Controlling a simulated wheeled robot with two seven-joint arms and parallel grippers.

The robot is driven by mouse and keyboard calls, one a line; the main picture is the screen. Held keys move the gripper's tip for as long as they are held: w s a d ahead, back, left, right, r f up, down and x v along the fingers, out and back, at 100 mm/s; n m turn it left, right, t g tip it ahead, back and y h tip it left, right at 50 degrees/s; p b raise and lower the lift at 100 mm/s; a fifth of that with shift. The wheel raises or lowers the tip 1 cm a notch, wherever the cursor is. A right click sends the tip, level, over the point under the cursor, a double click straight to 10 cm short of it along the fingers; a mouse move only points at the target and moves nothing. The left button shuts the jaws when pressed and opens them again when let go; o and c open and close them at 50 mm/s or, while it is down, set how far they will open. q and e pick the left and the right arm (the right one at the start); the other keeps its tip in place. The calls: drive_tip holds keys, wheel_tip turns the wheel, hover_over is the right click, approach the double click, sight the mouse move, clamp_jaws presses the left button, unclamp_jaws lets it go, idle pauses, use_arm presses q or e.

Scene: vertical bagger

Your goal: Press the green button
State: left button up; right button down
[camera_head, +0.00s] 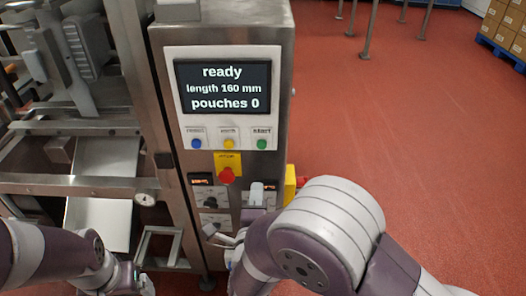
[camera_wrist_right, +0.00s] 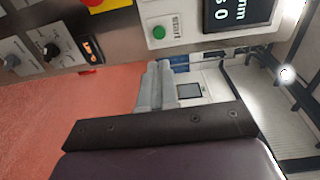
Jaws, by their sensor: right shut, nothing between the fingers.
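The green button (camera_head: 262,144) is under a small label at the right end of a button row, below the display on the machine's panel. It also shows in the right wrist view (camera_wrist_right: 158,32), beside its START label. My right gripper (camera_head: 257,188) is shut and empty, below the green button in the head view. In the right wrist view its grey fingers (camera_wrist_right: 155,78) lie together, tips apart from the button in the picture.
The display (camera_head: 222,87) reads "ready". Blue (camera_head: 196,143) and yellow (camera_head: 229,143) buttons sit left of the green one. A red stop button (camera_head: 227,175) on a yellow plate and dials (camera_head: 210,202) are below. Red floor (camera_head: 400,110) is open to the right.

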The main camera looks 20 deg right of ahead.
sight(261, 146)
drive_tip(key=p+x, duration=0.2)
drive_tip(key=x, duration=1.2)
drive_tip(key=shift+w, duration=0.1)
use_arm(q)
drive_tip(key=shift+r, duration=0.95)
